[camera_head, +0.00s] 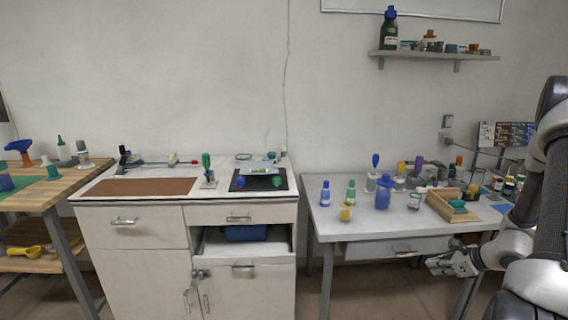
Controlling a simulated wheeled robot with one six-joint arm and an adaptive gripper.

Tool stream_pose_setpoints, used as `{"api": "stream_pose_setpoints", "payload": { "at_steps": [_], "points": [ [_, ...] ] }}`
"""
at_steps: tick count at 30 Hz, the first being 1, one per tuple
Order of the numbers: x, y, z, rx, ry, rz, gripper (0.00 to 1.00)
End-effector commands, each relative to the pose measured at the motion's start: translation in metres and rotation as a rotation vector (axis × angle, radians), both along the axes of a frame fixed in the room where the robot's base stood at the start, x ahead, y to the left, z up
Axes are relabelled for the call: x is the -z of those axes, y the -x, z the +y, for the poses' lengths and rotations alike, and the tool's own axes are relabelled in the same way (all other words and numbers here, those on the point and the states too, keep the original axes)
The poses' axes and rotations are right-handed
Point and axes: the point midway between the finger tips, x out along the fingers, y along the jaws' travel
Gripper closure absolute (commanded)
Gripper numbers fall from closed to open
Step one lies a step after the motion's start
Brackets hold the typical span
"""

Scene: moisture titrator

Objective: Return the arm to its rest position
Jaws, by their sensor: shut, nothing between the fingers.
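My arm (545,215) is bent at the right edge of the head view, in front of the right table. My gripper (437,264) is at the end of it, pointing left, at about the height of the table's drawer front. The fingers are small in the picture and look shut, with nothing visible between them. The upper arm runs out of the frame at the right and hides the right end of the table.
The right table (335,220) carries several bottles and a wooden box (440,205). A white cabinet (130,240) with an open drawer (215,242) stands centre left. A wooden bench (35,195) is at far left. Floor (380,290) shows below the right table.

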Motion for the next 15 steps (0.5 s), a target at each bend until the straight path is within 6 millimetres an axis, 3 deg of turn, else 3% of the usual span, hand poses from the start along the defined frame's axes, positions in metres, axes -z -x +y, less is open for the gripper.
{"api": "stream_pose_setpoints", "payload": {
  "at_steps": [6, 10, 15],
  "points": [
    [-0.085, 0.071, 0.061, -0.607, 0.178, -0.065, 1.00],
    [-0.138, 0.118, 0.085, -0.973, 0.311, -0.098, 1.00],
    [-0.199, 0.176, 0.098, -1.409, 0.511, -0.117, 1.00]
  ]
}}
